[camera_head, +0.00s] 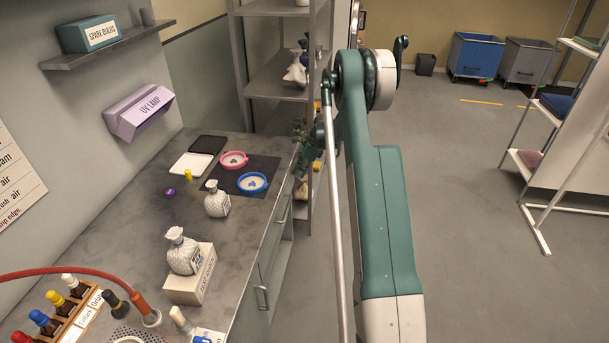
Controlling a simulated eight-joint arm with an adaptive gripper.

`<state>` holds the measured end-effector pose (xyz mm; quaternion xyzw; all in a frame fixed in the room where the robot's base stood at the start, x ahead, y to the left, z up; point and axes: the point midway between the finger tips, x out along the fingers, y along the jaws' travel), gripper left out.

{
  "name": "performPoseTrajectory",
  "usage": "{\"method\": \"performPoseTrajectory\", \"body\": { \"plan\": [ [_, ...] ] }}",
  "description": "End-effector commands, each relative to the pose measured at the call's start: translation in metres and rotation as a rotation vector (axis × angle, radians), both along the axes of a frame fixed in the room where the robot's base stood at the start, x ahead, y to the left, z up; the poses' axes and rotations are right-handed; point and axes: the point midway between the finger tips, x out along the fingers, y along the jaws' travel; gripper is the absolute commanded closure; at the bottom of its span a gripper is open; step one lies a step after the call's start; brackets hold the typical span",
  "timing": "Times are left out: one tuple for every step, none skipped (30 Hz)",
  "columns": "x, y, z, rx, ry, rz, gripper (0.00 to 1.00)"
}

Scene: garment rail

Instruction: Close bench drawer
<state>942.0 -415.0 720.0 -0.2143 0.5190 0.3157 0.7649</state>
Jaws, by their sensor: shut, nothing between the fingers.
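The grey bench (135,225) runs along the left wall, its front edge facing right. Its drawer front (272,250) is seen at a steep angle below the top, with bar handles on the bench front. How far any drawer stands out is hard to tell from here. My gripper (299,160) is small and dark, at the far right end of the bench beside its front edge. It is shut and looks empty. My arm partly hides the space around it, and I cannot tell whether it touches the bench.
A garment rail (538,215) stands at right. Open floor (465,220) lies right of my arm.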

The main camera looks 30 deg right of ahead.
Motion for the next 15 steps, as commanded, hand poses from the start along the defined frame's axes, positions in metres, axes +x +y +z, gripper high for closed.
{"method": "performPoseTrajectory", "body": {
  "plan": [
    [0.0036, 0.005, 0.0006, 0.003, -0.003, 0.003, 1.0],
    [0.004, 0.0054, 0.0006, 0.003, -0.004, 0.003, 1.0],
    [0.0044, 0.006, 0.0008, 0.003, -0.004, 0.004, 1.0],
    [0.0046, 0.0063, 0.0008, 0.005, -0.004, 0.004, 1.0],
    [0.0049, 0.0067, 0.0009, 0.005, -0.004, 0.004, 1.0],
    [0.0051, 0.007, 0.0009, 0.004, -0.004, 0.005, 1.0],
    [0.0053, 0.0074, 0.001, 0.005, -0.005, 0.005, 1.0],
    [0.0055, 0.0078, 0.001, 0.005, -0.005, 0.005, 1.0],
    [0.0058, 0.0082, 0.0011, 0.005, -0.005, 0.005, 1.0],
    [0.006, 0.0085, 0.0011, 0.005, -0.006, 0.006, 1.0],
    [0.0061, 0.0088, 0.0012, 0.005, -0.006, 0.006, 1.0],
    [0.0063, 0.0091, 0.0012, 0.007, -0.006, 0.007, 1.0],
    [0.0064, 0.0093, 0.0013, 0.007, -0.006, 0.007, 1.0],
    [0.0064, 0.0093, 0.0014, 0.006, -0.006, 0.008, 1.0],
    [0.0061, 0.0091, 0.0014, 0.006, -0.006, 0.008, 1.0]
  ]
}}
